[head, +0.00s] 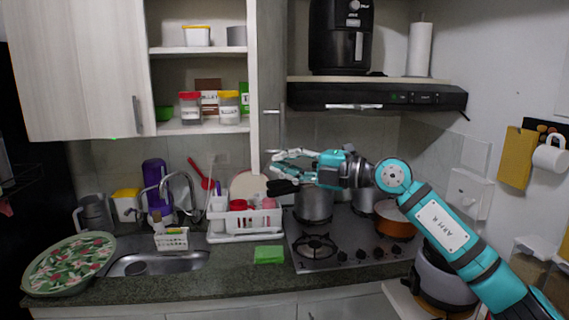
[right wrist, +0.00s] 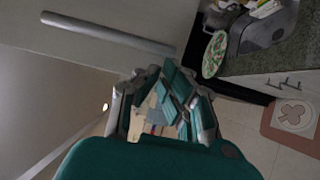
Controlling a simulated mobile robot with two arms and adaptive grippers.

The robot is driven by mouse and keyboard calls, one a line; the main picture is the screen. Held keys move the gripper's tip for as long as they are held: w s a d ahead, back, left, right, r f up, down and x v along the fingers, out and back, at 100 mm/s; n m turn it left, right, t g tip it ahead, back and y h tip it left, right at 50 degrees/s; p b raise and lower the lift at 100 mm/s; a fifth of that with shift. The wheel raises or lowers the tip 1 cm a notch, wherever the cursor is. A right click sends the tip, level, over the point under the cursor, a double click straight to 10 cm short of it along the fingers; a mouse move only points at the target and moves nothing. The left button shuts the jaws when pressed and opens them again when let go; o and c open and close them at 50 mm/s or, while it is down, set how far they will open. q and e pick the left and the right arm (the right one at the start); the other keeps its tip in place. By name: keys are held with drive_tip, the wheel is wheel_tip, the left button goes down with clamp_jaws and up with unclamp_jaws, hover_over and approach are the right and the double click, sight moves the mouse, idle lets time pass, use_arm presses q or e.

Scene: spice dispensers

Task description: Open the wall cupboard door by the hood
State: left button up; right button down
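The wall cupboard door by the hood (head: 254,70) stands swung out toward me, seen nearly edge-on. The shelves to its left are exposed. A bar handle (head: 271,111) sticks out on its hood side; what looks like the same handle (right wrist: 110,33) crosses the top of the right wrist view. My right gripper (head: 277,169) is below and in front of the handle, pointing left, with its fingers apart and nothing between them. The right wrist view shows the open fingers (right wrist: 162,110) apart from the handle. My left gripper is not in view.
The hood (head: 375,96) carries a black air fryer (head: 341,35) and a paper roll (head: 420,48). Left of the shelves is another cupboard door (head: 75,70), apparently shut. Pots (head: 313,205) stand on the stove below my right arm. A dish rack (head: 245,222) is on the counter.

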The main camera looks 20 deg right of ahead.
drive_tip(key=s+d+n+g+y+b, duration=0.1)
drive_tip(key=s+d+b, duration=0.1)
drive_tip(key=d, duration=0.6)
drive_tip(key=shift+s+d, duration=0.3)
drive_tip(key=shift+d, duration=0.05)
